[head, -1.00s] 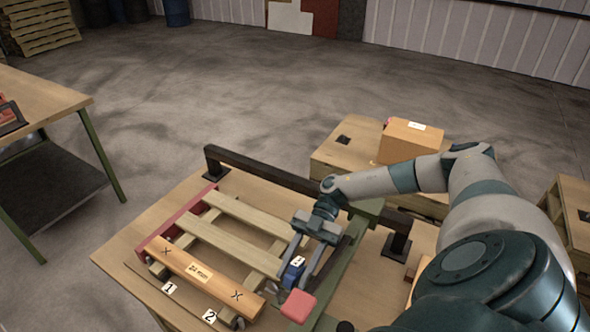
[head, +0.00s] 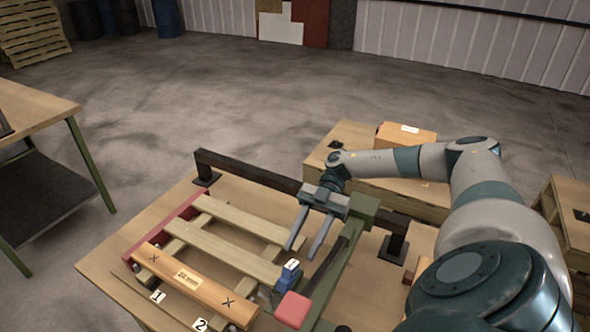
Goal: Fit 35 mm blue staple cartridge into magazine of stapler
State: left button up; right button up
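A small blue block with a white label (head: 289,279), which looks like the staple cartridge, stands at the right end of the wooden slats, beside a green frame. The label is too small to read. My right gripper (head: 301,254) is open and empty, its two fingers pointing down just above and behind the blue block, seemingly apart from it. The green frame (head: 347,262) with a dark rail (head: 329,264) and a pink-red end block (head: 292,310) may be the stapler; I cannot tell where its magazine opens. My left gripper is out of view.
A slatted wooden pallet (head: 222,252) with a labelled front board (head: 195,286) lies on the table (head: 112,268). A dark bar (head: 248,168) runs along the table's back. A cardboard box (head: 405,137) stands on a crate behind. The table's left corner is clear.

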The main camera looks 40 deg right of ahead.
jog(key=shift+b+v, duration=0.65)
jog(key=shift+v, duration=1.45)
